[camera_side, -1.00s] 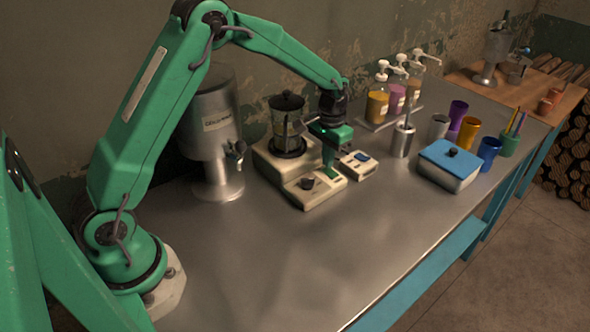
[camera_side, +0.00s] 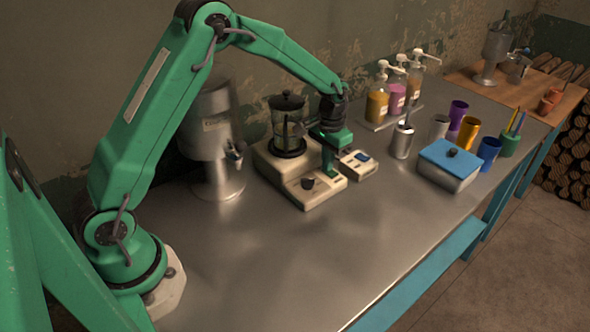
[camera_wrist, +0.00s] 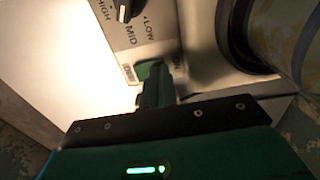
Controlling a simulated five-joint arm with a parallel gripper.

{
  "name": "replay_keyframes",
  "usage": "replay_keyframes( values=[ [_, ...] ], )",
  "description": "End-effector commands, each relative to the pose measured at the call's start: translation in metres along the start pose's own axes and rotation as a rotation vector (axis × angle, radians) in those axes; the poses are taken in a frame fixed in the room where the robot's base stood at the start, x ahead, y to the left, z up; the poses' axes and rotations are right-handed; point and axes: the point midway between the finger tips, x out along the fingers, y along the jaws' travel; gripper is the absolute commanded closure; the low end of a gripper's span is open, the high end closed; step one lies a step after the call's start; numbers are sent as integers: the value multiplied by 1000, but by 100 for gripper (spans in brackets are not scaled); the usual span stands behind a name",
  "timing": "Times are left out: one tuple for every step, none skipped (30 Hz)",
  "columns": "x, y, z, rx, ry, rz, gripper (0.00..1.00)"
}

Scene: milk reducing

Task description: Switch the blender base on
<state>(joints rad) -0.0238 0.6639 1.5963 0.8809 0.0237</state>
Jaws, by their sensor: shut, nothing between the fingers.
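The cream blender base (camera_side: 290,192) stands on the metal table with a dark control knob (camera_side: 308,183) on its front panel. In the wrist view the knob (camera_wrist: 124,10) has HIGH, MID and LOW printed around it. A green rocker switch (camera_wrist: 146,69) sits beyond my fingertips on the same panel, partly covered by them. My gripper (camera_side: 328,172) is shut and empty, pointing down at the switch end of the panel. Its fingertips (camera_wrist: 160,72) overlap the switch in the wrist view; I cannot tell whether they touch or press it. The switch's position is unclear.
The blender jar (camera_side: 288,125) stands on the base behind the panel, close to my gripper. A small cream device (camera_side: 358,164) lies just right. A metal dispenser (camera_side: 212,135) stands left. A blue-lidded box (camera_side: 450,163) and several cups are farther right. The front table is clear.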

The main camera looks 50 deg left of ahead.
Motion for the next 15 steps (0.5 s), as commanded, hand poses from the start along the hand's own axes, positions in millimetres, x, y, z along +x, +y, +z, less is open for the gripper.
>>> replay_keyframes(
  values=[
    [1,0,0,0,-1,0,100],
    [1,0,0,0,-1,0,100],
    [1,0,0,0,-1,0,100],
    [1,0,0,0,-1,0,100],
    [1,0,0,0,-1,0,100],
    [0,0,0,0,0,0,100],
    [0,0,0,0,0,0,100],
    [-1,0,0,0,0,0,100],
    [-2,0,0,0,-1,0,100],
    [-4,0,0,0,0,0,100],
    [-5,0,0,0,0,0,100],
    [-7,0,0,0,0,0,100],
    [-9,0,0,0,1,0,100],
    [-11,0,0,0,1,0,100],
    [-13,0,0,0,2,0,100]
  ],
)
